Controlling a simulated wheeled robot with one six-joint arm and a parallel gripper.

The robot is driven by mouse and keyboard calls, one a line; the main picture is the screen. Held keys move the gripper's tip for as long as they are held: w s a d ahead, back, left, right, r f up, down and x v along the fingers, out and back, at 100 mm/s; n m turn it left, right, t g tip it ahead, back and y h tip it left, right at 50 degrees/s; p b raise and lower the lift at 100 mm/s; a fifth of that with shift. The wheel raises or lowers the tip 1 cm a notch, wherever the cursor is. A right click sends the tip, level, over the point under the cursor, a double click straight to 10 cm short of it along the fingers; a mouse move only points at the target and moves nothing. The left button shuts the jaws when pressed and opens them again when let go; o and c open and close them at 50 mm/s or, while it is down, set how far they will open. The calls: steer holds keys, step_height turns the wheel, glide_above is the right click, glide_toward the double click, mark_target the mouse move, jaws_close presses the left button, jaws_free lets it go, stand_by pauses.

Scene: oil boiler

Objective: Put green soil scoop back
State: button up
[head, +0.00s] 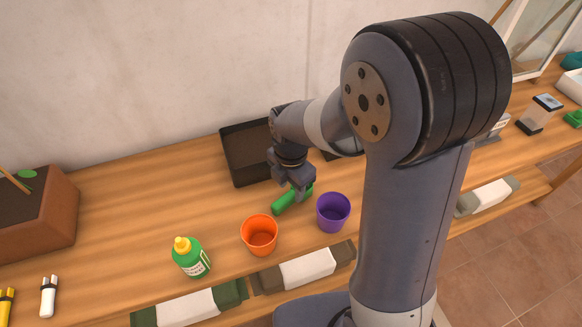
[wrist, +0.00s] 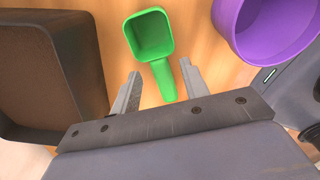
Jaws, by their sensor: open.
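The green soil scoop (wrist: 151,35) lies on the wooden table in the wrist view, its square bowl away from me and its handle pointing toward my gripper. My gripper (wrist: 160,82) is open, with one finger on each side of the handle. I cannot tell whether the fingers touch it. In the head view the scoop (head: 284,204) lies between the black tray and the orange cup, partly hidden by my gripper (head: 298,196).
A black tray (head: 236,172) stands behind the scoop. An orange cup (head: 260,236) and a purple cup (head: 333,211) stand in front. The table between planter and tray is clear.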

mark_target(291, 193)
step_height(291, 193, up, 9)
stand_by(0.5)
